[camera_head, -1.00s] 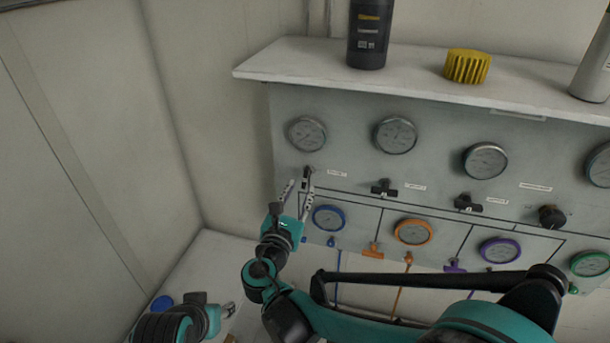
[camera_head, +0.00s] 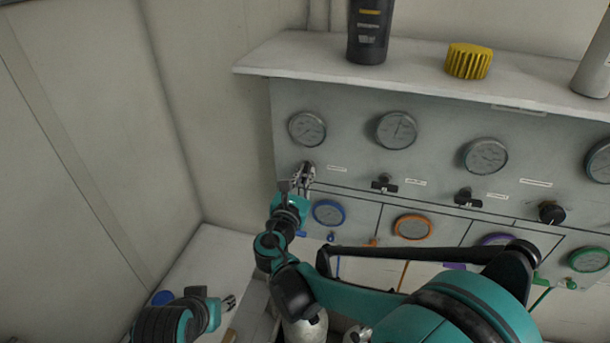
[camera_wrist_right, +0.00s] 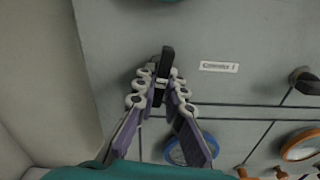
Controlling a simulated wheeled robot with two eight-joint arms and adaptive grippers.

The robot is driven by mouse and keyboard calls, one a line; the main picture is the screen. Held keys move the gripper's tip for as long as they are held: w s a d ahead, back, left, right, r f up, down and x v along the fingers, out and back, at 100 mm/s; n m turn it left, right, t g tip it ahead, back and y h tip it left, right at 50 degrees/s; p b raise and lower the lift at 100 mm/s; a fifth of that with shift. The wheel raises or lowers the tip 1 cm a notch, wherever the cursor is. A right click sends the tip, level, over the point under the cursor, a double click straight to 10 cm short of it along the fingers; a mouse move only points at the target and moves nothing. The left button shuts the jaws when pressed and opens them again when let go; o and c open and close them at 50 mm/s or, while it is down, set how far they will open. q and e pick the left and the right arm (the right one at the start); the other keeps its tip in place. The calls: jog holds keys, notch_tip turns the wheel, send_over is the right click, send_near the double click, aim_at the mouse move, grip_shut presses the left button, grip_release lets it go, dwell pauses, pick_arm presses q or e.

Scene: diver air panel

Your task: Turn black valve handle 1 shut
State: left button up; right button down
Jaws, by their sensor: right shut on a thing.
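Black valve handle 1 (camera_wrist_right: 166,62) shows in the right wrist view, beside a white label on the grey panel. It stands roughly upright in that picture, between the fingertips. My right gripper (camera_wrist_right: 160,84) is shut on it, with a finger on each side. In the head view my right gripper (camera_head: 305,176) is at the handle, below the leftmost upper gauge (camera_head: 307,129), and covers most of it. My left gripper (camera_head: 229,303) is low at the left, away from the panel; its fingers are too small to judge.
Other black valve handles (camera_head: 384,185) (camera_head: 467,198) sit to the right on the panel (camera_head: 345,105). Coloured gauges, such as the blue one (camera_head: 329,213), lie below. A shelf (camera_head: 420,86) above carries a dark bottle (camera_head: 369,32) and a yellow knob (camera_head: 468,61). A wall (camera_head: 215,120) stands close on the left.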

jog(key=shift+m, duration=0.3)
jog(key=shift+m+b, duration=0.6)
jog(key=shift+m, duration=0.6)
jog(key=m+b, duration=0.1)
jog(key=m, duration=0.3)
jog(key=shift+a+m, duration=0.15)
jog(key=shift+m, duration=0.15)
jog(key=m+b, duration=0.1)
jog(key=m, duration=0.3)
jog(key=shift+r, duration=0.15)
jog(key=shift+a+r+m+b, duration=0.1)
jog(key=shift+m+b, duration=0.2)
jog(key=shift+m, duration=1.9)
jog(key=c, duration=1.6)
grip_release()
